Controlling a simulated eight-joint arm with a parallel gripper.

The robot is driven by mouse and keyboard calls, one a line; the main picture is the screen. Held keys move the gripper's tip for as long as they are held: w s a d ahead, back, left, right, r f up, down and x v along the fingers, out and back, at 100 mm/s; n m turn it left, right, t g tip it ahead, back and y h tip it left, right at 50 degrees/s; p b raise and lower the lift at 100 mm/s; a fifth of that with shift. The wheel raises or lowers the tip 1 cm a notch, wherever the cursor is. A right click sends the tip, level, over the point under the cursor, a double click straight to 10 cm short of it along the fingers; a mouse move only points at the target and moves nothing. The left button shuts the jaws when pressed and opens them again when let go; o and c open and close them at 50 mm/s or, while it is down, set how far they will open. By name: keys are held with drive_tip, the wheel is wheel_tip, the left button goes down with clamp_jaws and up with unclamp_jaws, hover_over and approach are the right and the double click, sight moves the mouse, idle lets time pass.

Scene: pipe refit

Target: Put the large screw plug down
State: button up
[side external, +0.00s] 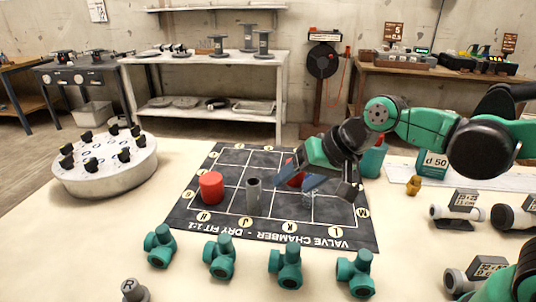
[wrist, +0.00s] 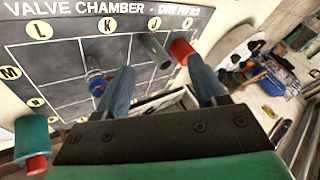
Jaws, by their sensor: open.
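My gripper (side external: 303,178) is open above the right part of the black valve chamber mat (side external: 230,222); its two blue fingers are spread with nothing held between them in the wrist view (wrist: 160,78). A red cylinder (side external: 211,188) stands upright at the mat's left and shows behind the right finger in the wrist view (wrist: 182,50). A grey tube (side external: 253,196) stands beside it, also in the wrist view (wrist: 153,50). A blue and red part (wrist: 96,84) is on the mat near the left finger. I cannot tell which part is the large screw plug.
A teal cylinder (side external: 373,160) stands off the mat's right edge. Several teal pipe fittings (side external: 286,266) line the near side. A round white tray (side external: 105,172) with black knobs stands at left. Grey valve parts (side external: 457,212) are at right.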

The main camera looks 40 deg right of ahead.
sight(124, 301)
drive_tip(key=shift+o, duration=0.4)
drive_tip(key=s+d+n+h, duration=0.3)
drive_tip(key=s+d+n, duration=0.1)
drive_tip(key=d, duration=0.2)
drive_tip(key=shift+s+f, duration=0.3)
drive_tip(key=shift+f, duration=0.05)
drive_tip(key=shift+a, duration=0.1)
